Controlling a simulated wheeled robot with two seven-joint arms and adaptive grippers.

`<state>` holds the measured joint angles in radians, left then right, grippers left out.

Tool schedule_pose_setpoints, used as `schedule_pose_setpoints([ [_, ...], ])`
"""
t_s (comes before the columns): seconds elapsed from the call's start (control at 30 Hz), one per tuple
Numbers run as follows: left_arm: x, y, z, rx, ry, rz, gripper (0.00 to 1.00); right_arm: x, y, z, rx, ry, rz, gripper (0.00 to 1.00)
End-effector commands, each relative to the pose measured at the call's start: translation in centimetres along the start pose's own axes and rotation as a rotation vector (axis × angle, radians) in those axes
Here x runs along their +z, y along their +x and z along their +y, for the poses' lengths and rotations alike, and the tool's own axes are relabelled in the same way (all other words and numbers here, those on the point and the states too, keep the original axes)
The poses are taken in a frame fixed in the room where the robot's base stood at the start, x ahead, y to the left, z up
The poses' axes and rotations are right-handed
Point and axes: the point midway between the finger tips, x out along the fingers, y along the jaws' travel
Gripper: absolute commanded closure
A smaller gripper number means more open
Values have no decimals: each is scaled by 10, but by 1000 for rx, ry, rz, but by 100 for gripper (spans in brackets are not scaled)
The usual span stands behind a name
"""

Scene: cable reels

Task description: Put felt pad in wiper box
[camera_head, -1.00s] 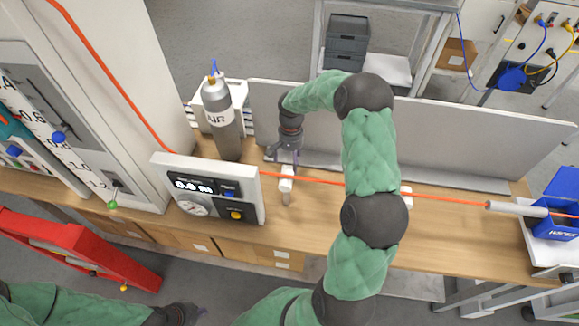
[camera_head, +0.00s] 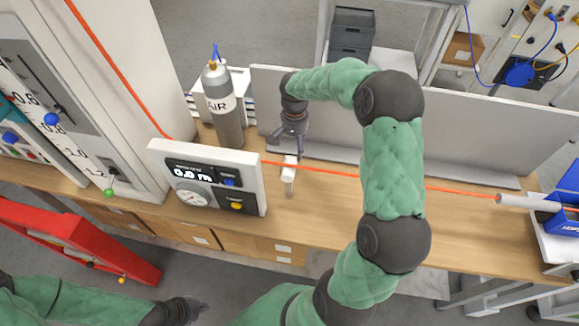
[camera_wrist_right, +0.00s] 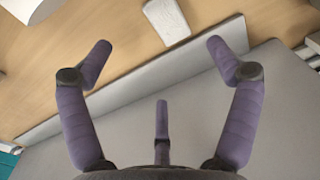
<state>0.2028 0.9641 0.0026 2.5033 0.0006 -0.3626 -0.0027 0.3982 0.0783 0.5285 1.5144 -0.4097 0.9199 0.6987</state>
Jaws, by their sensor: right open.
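A small white block (camera_head: 289,170), which may be the felt pad, is at the orange cable, above the bench between the gauge box and my right arm. It also shows in the right wrist view (camera_wrist_right: 167,20), beyond the fingertips. My right gripper (camera_head: 290,142) is open and empty, behind and above the block, apart from it; its spread fingers show in the right wrist view (camera_wrist_right: 160,58). The blue box (camera_head: 566,218) at the right edge, partly cut off, may be the wiper box. My left gripper (camera_head: 198,310) is low at the bottom left, away from the bench; its jaws are unclear.
The orange cable (camera_head: 460,190) runs across the bench through a white tube (camera_head: 528,203). A gauge box (camera_head: 208,178) and an air cylinder (camera_head: 223,108) stand left. A grey panel (camera_head: 470,135) stands along the back. The wooden bench (camera_head: 475,225) is clear front right.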

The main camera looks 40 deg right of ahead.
Motion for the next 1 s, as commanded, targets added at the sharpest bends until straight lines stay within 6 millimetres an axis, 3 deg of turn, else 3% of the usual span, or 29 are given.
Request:
schedule_pose_setpoints([
  [0.3, -1, 9, -3, 0, 0, 1, 100, 1, 45, 0, 1, 0, -4, 10],
  [0.57, -1, 14, -5, 0, 0, 1, 100, 1, 62, -2, 1, 0, -3, 10],
  [0.8, -1, 25, -9, 0, 0, 0, 100, 2, 96, -5, 1, 0, -5, 10],
  [1.0, -1, 25, -9, 0, 0, 0, 100, 2, 101, -5, 0, 0, -2, 10],
])
